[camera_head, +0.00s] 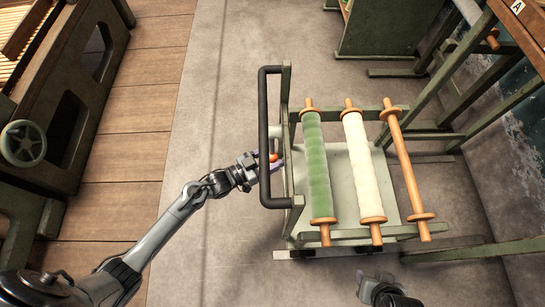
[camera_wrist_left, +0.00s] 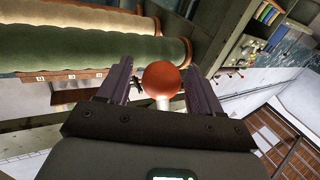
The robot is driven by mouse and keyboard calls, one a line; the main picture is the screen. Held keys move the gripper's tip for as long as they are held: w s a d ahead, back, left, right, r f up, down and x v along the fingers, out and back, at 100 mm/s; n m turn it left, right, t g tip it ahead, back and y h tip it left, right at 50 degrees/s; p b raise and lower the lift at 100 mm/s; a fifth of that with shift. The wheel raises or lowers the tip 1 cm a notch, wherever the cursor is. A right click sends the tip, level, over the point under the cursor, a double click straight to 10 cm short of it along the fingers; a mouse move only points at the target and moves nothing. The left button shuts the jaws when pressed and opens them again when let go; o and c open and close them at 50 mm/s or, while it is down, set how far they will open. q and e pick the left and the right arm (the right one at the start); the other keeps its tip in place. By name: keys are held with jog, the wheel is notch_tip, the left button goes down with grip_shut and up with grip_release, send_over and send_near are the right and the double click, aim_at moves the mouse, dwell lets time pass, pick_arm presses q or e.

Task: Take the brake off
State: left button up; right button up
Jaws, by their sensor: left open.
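A small red-orange ball knob (camera_head: 273,158), likely the brake's handle, shows at the left side of a green cart (camera_head: 298,185). In the left wrist view the knob (camera_wrist_left: 161,80) sits on a pale stem, between the two fingers. My left gripper (camera_head: 270,162) is open around the knob, with a gap visible on each side of it. The lower end of the stem is hidden by the gripper body. My right arm shows only in part at the bottom of the head view; its fingertips cannot be made out clearly.
The cart has a black push handle (camera_head: 264,137) and carries a green roll (camera_head: 317,170), a cream roll (camera_head: 362,165) and a bare wooden roller (camera_head: 404,165). A green machine with a handwheel (camera_head: 23,143) stands at the left. Grey floor (camera_head: 215,95) is clear left of the cart.

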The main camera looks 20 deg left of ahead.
pick_arm(q)
jog(key=shift+w, duration=0.1)
grip_shut()
dwell(0.4)
jog(key=shift+f, duration=0.1)
